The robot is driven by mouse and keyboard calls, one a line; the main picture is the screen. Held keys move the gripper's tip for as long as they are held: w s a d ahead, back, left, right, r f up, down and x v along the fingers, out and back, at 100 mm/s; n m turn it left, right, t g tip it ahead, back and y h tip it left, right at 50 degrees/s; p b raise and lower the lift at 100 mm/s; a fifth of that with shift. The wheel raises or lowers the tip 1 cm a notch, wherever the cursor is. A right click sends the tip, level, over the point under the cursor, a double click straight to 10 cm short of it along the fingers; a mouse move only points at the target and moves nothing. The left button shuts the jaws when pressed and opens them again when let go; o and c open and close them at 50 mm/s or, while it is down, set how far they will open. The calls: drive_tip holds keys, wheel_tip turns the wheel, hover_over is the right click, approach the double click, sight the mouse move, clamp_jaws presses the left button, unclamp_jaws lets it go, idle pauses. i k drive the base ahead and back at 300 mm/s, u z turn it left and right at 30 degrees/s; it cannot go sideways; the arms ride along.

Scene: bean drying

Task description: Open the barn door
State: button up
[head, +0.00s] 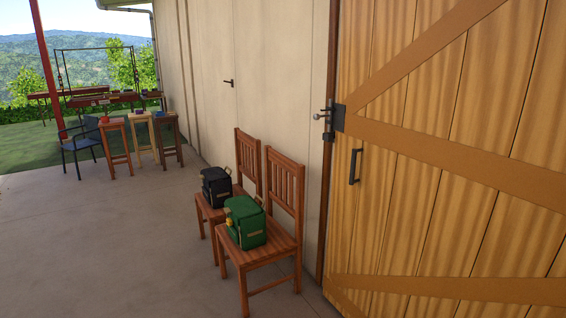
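The barn door (430,190) is a large yellow-brown plank door with diagonal and horizontal braces, filling the right of the head view. It looks shut against its dark frame at the left edge. A black pull handle (354,166) is fixed upright near the left edge of the door. Above it, a dark metal latch (328,117) sits across the door edge and the frame. The door's right side and top are out of view. My gripper is not in view.
Two wooden chairs (284,248) stand by the wall left of the door, with a green bag (246,222) and a black bag (216,187). Stools (116,146) and a dark armchair (78,143) stand farther back. Concrete floor (110,240) at left is clear.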

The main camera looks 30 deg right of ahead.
sight(448, 199)
drive_tip(key=i, duration=1.1)
drive_tip(key=z, duration=0.05)
